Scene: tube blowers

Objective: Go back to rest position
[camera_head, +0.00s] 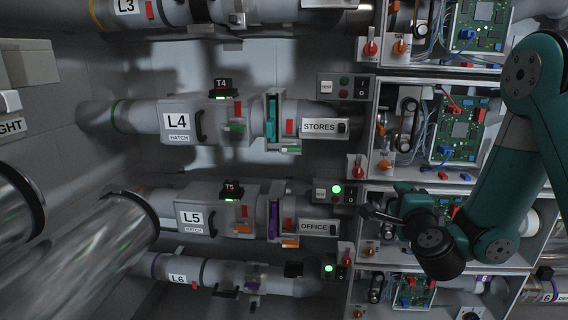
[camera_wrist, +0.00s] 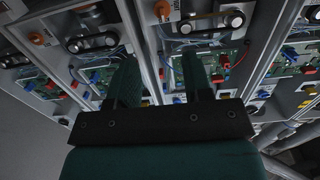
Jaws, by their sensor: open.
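My gripper shows in the wrist view (camera_wrist: 160,85) with its two dark green fingers apart and nothing between them. Beyond the fingers are open cabinet bays with circuit boards. In the head view my teal arm comes in from the right. It bends at the lower right, in front of the bays beside the L5 tube line. The fingertips are hard to make out there against the cabinet.
Tubes L4 (camera_head: 180,122) and L5 (camera_head: 190,218) run across the left and middle. The cabinet bays (camera_head: 440,85) hold boards, orange knobs and wires close behind my arm. Shiny metal pipes (camera_head: 105,240) stand at the lower left. Green lamps glow at the L5 and L6 panels.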

